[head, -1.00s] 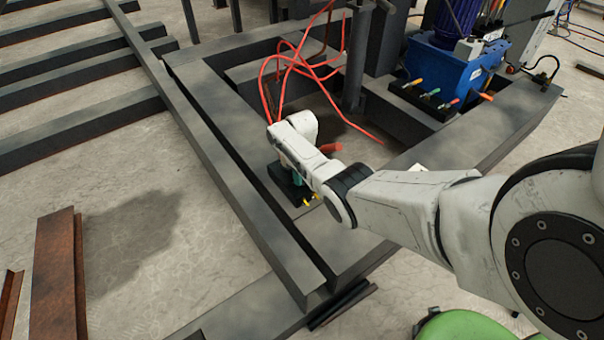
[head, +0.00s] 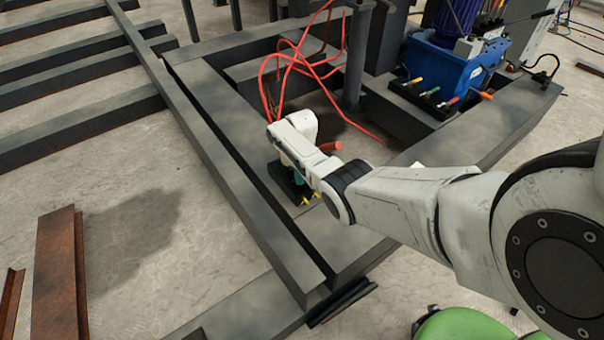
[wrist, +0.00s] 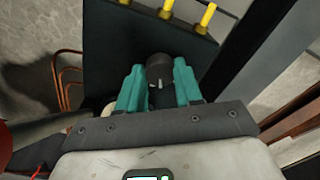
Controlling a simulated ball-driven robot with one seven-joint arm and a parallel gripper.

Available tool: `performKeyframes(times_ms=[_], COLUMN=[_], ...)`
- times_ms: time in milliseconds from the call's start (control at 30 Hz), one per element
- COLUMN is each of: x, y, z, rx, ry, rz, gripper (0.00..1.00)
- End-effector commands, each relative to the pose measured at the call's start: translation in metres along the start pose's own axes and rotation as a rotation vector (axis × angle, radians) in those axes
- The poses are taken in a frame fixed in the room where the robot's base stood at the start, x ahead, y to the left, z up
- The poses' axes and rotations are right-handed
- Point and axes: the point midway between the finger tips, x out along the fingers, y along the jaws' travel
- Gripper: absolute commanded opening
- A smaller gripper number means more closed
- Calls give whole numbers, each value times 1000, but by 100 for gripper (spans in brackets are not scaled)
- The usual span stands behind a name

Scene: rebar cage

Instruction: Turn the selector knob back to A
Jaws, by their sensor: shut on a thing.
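The selector knob (wrist: 159,66) is a dark round knob with a small pale mark on its near side, on a black control box (wrist: 105,42) in the wrist view. My gripper (wrist: 160,76) has its teal fingers on either side of the knob and is shut on it. In the head view my gripper (head: 298,178) is partly behind my white wrist, low over the black box (head: 286,187). The knob is hidden there. No letters are readable, so I cannot tell which position the mark faces.
Dark steel beams (head: 225,170) surround the box. Red hoses (head: 300,67) loop behind my wrist. A blue hydraulic unit (head: 440,70) stands at the back right. Open concrete floor (head: 120,200) lies to the left.

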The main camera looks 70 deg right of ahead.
Motion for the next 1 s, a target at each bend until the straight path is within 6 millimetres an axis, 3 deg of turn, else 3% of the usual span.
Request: performKeyframes(times_ms=[67,100,333,667,1000], x=[0,0,0,-6,-67], y=[0,0,0,0,0], z=[0,0,0,0,-1], rx=[0,0,1,1,0], ry=[1,1,0,1,2], rz=[0,0,0,0,1], gripper=[4,38,60,60,60])
